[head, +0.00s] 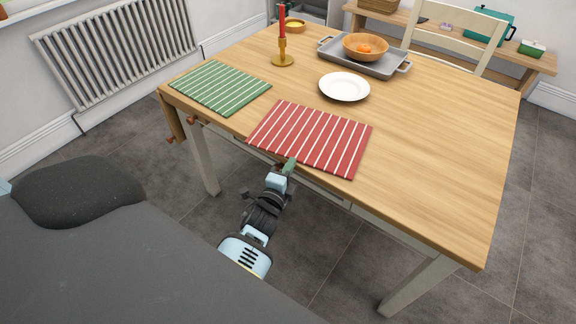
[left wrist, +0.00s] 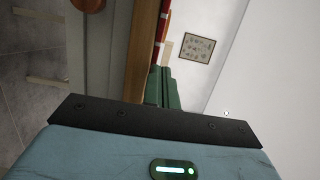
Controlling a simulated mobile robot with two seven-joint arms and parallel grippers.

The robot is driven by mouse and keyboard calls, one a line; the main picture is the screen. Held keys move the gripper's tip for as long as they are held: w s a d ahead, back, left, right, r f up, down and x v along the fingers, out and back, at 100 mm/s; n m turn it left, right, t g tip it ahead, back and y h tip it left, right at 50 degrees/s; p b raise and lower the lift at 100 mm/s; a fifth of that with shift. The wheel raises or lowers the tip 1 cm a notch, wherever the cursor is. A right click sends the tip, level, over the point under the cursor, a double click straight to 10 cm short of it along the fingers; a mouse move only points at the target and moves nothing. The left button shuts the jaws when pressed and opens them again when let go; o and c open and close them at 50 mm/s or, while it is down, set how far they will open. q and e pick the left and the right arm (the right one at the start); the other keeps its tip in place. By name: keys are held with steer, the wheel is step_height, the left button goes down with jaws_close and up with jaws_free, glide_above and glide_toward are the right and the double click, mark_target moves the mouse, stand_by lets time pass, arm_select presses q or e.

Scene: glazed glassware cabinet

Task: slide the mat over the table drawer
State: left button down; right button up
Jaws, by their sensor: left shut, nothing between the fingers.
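A red mat with white stripes (head: 312,137) lies flat on the wooden table (head: 440,150), its near left corner at or slightly past the front edge. A green striped mat (head: 220,86) lies to its left. My left gripper (head: 290,166) is shut and empty at the near edge of the red mat, by the table's front edge; I cannot tell whether it touches. Its green fingers (left wrist: 164,88) show in the left wrist view beside the table edge, with a strip of red mat (left wrist: 163,20) above. Round wooden knobs (head: 191,121) show below the table's left end; the drawer front is mostly hidden. My right gripper is out of view.
A white plate (head: 344,87) stands just behind the red mat. A brass candlestick with a red candle (head: 282,45) and a grey tray (head: 388,66) with an orange bowl (head: 365,45) are farther back. The table's right side is clear.

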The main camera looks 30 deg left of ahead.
arm_select(q)
steer(key=shift+w+a, duration=0.1)
stand_by(0.4)
steer(key=shift+w+a+b, duration=0.35)
steer(key=shift+w+a, duration=0.4)
steer(key=shift+a, duration=0.35)
steer(key=shift+d, duration=0.1)
